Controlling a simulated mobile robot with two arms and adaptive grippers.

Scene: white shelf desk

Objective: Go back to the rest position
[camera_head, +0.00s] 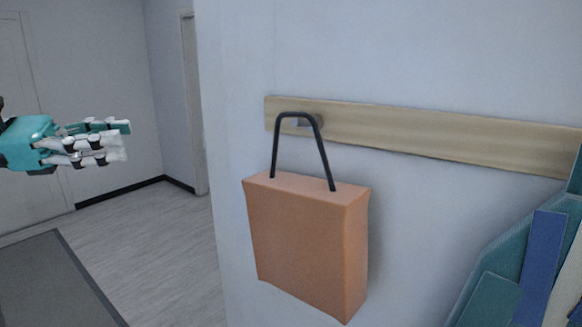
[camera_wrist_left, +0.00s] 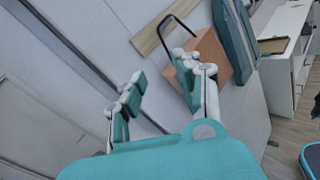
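My left gripper (camera_head: 122,141) is at the left edge of the head view, teal and white, in the air well to the left of the bag. In the left wrist view its two fingers (camera_wrist_left: 160,88) are spread apart with nothing held between them. An orange bag (camera_head: 303,240) with a black handle hangs by a peg on a wooden wall strip (camera_head: 430,137). The bag also shows behind the fingers in the left wrist view (camera_wrist_left: 208,50), apart from them. My right gripper is not in view.
A grey mat (camera_head: 50,280) lies on the floor at the left. The air around my left gripper is clear.

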